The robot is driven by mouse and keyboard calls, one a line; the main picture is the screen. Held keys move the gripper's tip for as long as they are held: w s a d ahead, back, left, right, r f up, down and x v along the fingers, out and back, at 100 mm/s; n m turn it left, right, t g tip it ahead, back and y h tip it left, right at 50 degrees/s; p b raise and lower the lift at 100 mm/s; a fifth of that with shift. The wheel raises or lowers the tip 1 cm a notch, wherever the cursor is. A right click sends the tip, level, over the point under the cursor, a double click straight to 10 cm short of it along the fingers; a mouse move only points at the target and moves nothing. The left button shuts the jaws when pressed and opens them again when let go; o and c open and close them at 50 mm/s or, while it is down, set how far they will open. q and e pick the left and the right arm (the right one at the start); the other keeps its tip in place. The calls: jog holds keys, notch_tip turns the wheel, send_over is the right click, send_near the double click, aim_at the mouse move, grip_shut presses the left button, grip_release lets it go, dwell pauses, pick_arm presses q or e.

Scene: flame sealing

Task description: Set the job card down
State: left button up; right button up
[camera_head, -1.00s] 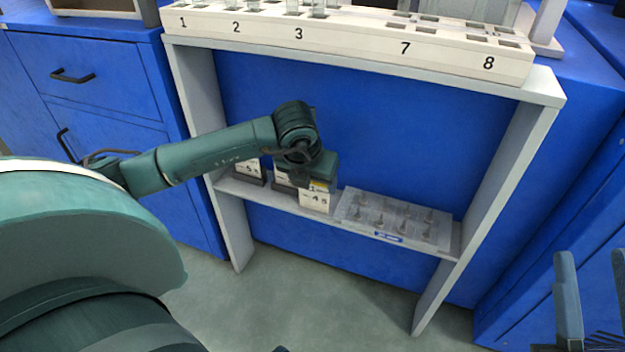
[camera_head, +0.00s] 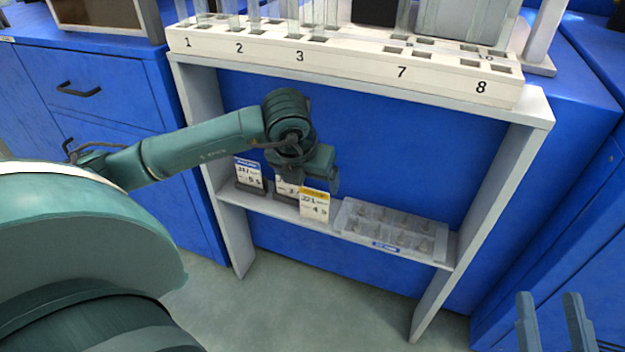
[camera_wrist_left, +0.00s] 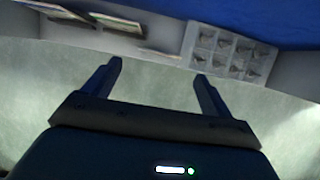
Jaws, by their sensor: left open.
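A job card with a yellow header (camera_head: 314,204) stands near the middle of the low shelf (camera_head: 272,208), with nothing gripping it. My left gripper (camera_head: 331,181) is open and empty, just above and behind this card in the head view. Its two fingers stand well apart in the left wrist view (camera_wrist_left: 158,72), with bare floor between them. A blue-headed card (camera_head: 248,173) stands to the left, and another card (camera_head: 286,187) is partly hidden between them. My right gripper (camera_head: 549,297) is at the lower right, its fingers apart and empty.
A clear tray (camera_head: 392,234) with several small pointed pieces sits on the shelf right of the cards; it also shows in the left wrist view (camera_wrist_left: 228,52). Above is a numbered white rack (camera_head: 350,54) with glass tubes. Shelf side panels (camera_head: 490,200) bound the space.

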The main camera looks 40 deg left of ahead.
pick_arm(q)
jog(key=s+d+f+m+g+h, duration=0.1)
jog(key=s+d+m+g+h, duration=0.1)
jog(key=s+d+h, duration=0.6)
jog(key=s+d+f+m+g+h, duration=0.15)
jog(key=s+d, duration=0.25)
jog(key=d, duration=0.8)
jog(key=s+d+r+n+h, duration=0.2)
jog(key=s+d+r+h, duration=0.15)
jog(key=r+h, duration=0.3)
jog(key=s+d+r+n+h, duration=0.2)
jog(key=s+d+r+h, duration=0.1)
jog(key=d+r+h, duration=0.3)
jog(key=w+a+r+n+t+y, duration=0.2)
jog(key=w+a+n+t, duration=0.1)
jog(key=n+t, duration=0.55)
jog(key=w+a+r+n+t+y, duration=0.2)
jog(key=a+n+t, duration=0.1)
jog(key=n+t, duration=0.6)
jog(key=f+n+y, duration=0.1)
jog(key=n+y, duration=0.1)
jog(key=n, duration=0.1)
jog(key=w+a+f+n+y, duration=0.1)
jog(key=f+n+y, duration=0.1)
jog(key=a+f+n+y, duration=0.1)
jog(key=n+y, duration=0.1)
jog(key=n, duration=0.1)
jog(key=shift+w+f+n+y, duration=0.15)
jog(key=shift+f+n+y, duration=0.15)
jog(key=shift+y, duration=0.1)
